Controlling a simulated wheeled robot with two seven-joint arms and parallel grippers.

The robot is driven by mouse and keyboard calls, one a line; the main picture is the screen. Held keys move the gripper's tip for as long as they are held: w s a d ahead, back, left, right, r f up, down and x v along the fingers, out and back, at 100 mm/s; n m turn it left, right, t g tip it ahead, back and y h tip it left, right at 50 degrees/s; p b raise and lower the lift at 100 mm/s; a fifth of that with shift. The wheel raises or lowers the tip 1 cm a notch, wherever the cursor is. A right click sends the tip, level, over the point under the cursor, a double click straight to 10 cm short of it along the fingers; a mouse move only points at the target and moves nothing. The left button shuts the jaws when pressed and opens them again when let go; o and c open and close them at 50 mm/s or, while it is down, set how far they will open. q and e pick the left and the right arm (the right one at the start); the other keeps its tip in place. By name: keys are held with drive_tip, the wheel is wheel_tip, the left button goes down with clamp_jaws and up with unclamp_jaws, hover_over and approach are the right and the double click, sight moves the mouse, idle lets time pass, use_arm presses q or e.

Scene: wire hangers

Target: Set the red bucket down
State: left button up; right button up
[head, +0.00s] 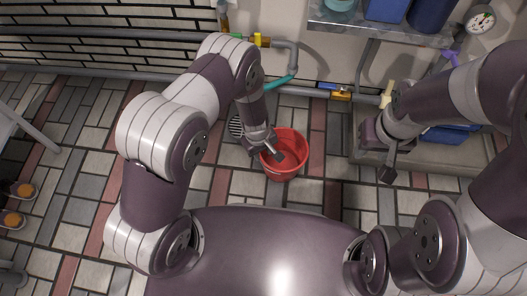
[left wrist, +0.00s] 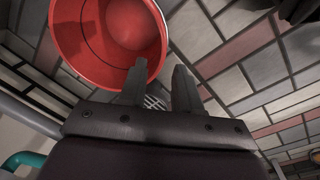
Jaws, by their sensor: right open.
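The red bucket (head: 290,168) appears to rest upright and empty on the tiled floor, though I cannot see its base clearly. It also shows in the left wrist view (left wrist: 75,45), at the upper left. My left gripper (head: 275,155) is at the bucket's left rim in the head view. In the left wrist view its fingers (left wrist: 158,75) are spread, with a clear gap between them. One finger overlaps the bucket's rim and the other is beside it; I cannot tell whether they touch it. My right gripper (head: 385,170) is open and empty, apart from the bucket on the right.
A round floor drain (head: 236,127) is left of the bucket. Pipes (head: 180,78) run along the back wall. A low basin (head: 365,155) with a blue object stands at the right, under a metal shelf (head: 375,27). Orange-and-grey shoes (head: 14,205) are at the far left. Floor in front is clear.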

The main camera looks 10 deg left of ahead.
use_arm(q)
drive_tip(key=s+a+r+m, duration=0.15)
drive_tip(key=a+r, duration=0.25)
drive_tip(key=r, duration=0.7)
drive_tip(key=s+a+r+m, duration=0.1)
drive_tip(key=a+r+m, duration=0.2)
drive_tip(key=r, duration=0.8)
drive_tip(key=s+a+r+m, duration=0.3)
drive_tip(key=s+r, duration=0.3)
drive_tip(key=s, duration=0.2)
drive_tip(key=shift+a+r+t+y, duration=0.2)
drive_tip(key=shift+a+t+y, duration=0.2)
drive_tip(key=shift+a, duration=0.45)
